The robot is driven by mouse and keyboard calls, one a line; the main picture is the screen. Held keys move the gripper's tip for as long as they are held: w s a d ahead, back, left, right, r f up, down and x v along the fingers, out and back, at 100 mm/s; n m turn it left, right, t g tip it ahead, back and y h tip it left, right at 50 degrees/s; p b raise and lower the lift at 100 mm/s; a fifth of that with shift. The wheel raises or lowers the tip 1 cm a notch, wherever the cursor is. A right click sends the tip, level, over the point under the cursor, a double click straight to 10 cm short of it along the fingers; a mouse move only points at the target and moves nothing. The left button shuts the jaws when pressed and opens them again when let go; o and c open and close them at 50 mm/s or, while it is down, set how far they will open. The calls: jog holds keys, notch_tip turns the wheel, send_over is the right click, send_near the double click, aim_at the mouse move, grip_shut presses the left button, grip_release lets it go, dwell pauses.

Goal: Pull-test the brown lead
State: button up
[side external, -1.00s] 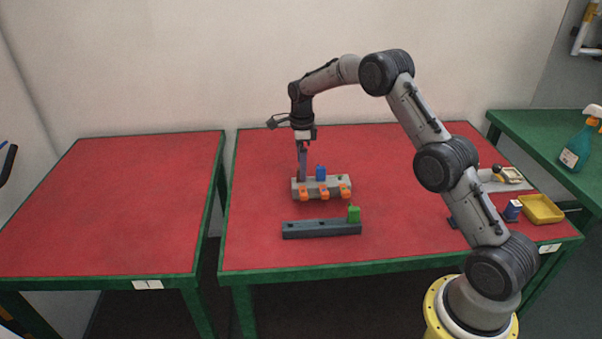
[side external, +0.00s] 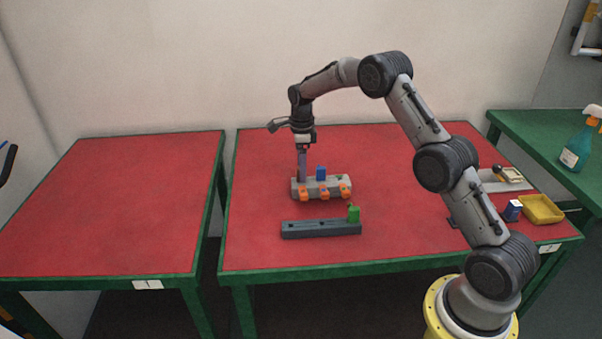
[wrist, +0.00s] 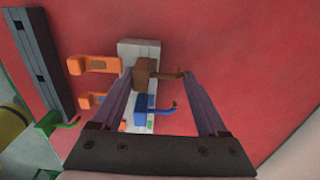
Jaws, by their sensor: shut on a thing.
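The grey terminal block (side external: 309,191) stands on the red table, with orange levers (side external: 324,194) along its near side. My gripper (side external: 301,178) points down at the block's left end. In the wrist view, the brown lead (wrist: 145,70) sits at the block (wrist: 138,48), its thin end sticking out to the right. My gripper's fingers (wrist: 162,72) are on either side of it, shut on it. The brown lead is hidden behind the fingers in the side view. The blue lead (side external: 321,173) stands in the block beside it, also seen in the wrist view (wrist: 150,105).
A dark slotted rail (side external: 310,229) lies in front of the block, with a green lead (side external: 353,214) at its right end. A yellow tray (side external: 542,209) and a small blue-and-white item (side external: 513,210) are at the far right. The table left of the block is clear.

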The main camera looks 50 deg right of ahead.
jog(key=shift+r, duration=0.65)
dwell(1.5)
jog(key=shift+f, duration=0.65)
dwell(1.4)
jog(key=o, duration=1.4)
jog(key=shift+o, duration=0.2)
jog(key=shift+r, duration=3.55)
